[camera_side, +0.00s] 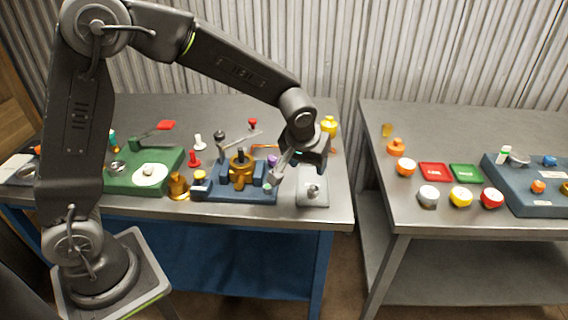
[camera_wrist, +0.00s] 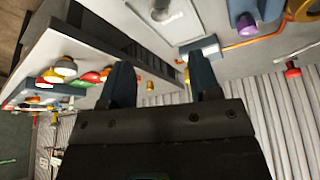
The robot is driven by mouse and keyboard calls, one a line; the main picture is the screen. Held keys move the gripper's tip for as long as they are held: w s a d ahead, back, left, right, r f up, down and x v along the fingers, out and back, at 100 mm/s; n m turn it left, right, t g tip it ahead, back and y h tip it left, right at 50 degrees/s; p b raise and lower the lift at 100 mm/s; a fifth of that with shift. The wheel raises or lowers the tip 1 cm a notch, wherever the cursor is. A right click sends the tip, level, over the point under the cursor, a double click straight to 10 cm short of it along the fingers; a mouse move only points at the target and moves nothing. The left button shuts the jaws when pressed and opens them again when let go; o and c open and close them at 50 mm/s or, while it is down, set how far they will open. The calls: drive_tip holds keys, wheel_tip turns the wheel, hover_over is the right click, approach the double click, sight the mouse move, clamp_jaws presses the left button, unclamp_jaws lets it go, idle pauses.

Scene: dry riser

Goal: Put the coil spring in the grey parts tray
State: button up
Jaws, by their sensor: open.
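The grey parts tray (camera_side: 322,201) lies flat at the right front of the left bench. A small silvery piece (camera_side: 313,189) sits in it; it may be the coil spring, but it is too small to tell. In the wrist view a pale tray (camera_wrist: 186,30) with a silvery round piece (camera_wrist: 160,10) shows at the top edge, partly cut off. My gripper (camera_wrist: 162,74) is open, with nothing between its two blue-grey fingers. In the side view it hangs above the right part of the left bench, behind the tray and apart from it.
A dark blue fixture (camera_side: 232,194) with a brass part stands left of the tray. A yellow knob (camera_side: 329,125) is behind my gripper. A gap separates the benches. The right bench (camera_side: 425,225) carries several coloured knobs and a blue panel. A green board (camera_side: 125,181) lies far left.

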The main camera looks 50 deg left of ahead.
drive_tip(key=s+a+r+m, duration=0.1)
drive_tip(key=s+r, duration=0.3)
drive_tip(key=s, duration=0.4)
drive_tip(key=s+r+m+t+h, duration=0.1)
drive_tip(key=s+r+m, duration=0.1)
drive_tip(key=s, duration=0.6)
drive_tip(key=s+a+r+m, duration=0.1)
drive_tip(key=s+r, duration=0.4)
drive_tip(key=s, duration=0.4)
drive_tip(key=shift+a+r+h, duration=0.35)
drive_tip(key=shift+h, duration=0.05)
